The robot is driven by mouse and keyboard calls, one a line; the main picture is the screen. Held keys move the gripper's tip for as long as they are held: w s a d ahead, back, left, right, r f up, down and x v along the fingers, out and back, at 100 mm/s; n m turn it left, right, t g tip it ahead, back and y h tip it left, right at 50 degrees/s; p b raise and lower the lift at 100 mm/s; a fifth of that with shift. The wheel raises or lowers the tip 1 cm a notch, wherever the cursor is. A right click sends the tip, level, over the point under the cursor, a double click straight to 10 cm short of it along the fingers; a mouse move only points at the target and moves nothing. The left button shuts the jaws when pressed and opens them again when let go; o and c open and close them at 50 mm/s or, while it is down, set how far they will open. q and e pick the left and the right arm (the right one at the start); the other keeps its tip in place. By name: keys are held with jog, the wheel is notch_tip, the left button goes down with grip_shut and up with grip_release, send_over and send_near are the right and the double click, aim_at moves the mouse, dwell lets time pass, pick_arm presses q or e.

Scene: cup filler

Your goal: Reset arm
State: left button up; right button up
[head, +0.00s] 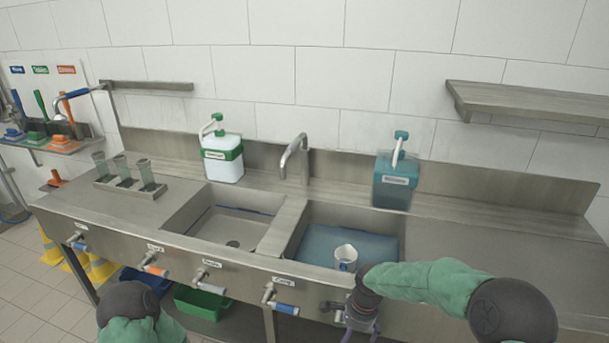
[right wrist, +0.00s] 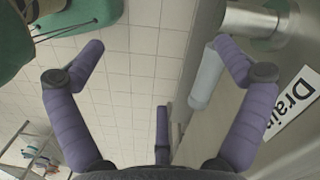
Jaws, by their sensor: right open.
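My right gripper (head: 362,322) hangs in front of the counter's front panel, below the right-hand basin, with its fingers pointing down. In the right wrist view its purple fingers (right wrist: 160,62) are spread wide with nothing between them. A grey valve handle (right wrist: 207,75) is beside the right finger there, under a pipe, next to a "Drain" label (right wrist: 291,104). I cannot tell whether the finger touches the handle. Only part of my left arm shows at the bottom left of the head view; its gripper is out of frame.
A white cup (head: 346,258) stands in the blue-tinted right basin (head: 309,262). The left basin (head: 190,214) looks empty. A white pump bottle (head: 223,165), a teal pump bottle (head: 394,184) and a rack (head: 128,188) of glasses stand on the counter. The right counter is clear.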

jog(key=s+a+f+n+y, duration=0.2)
jog(key=s+f+n, duration=0.8)
jog(key=s+f, duration=1)
jog(key=shift+s+a+n+t+y, duration=0.3)
jog(key=shift+s+a+n+y, duration=0.1)
jog(key=shift+s+a, duration=0.4)
jog(key=shift+d+f, duration=0.1)
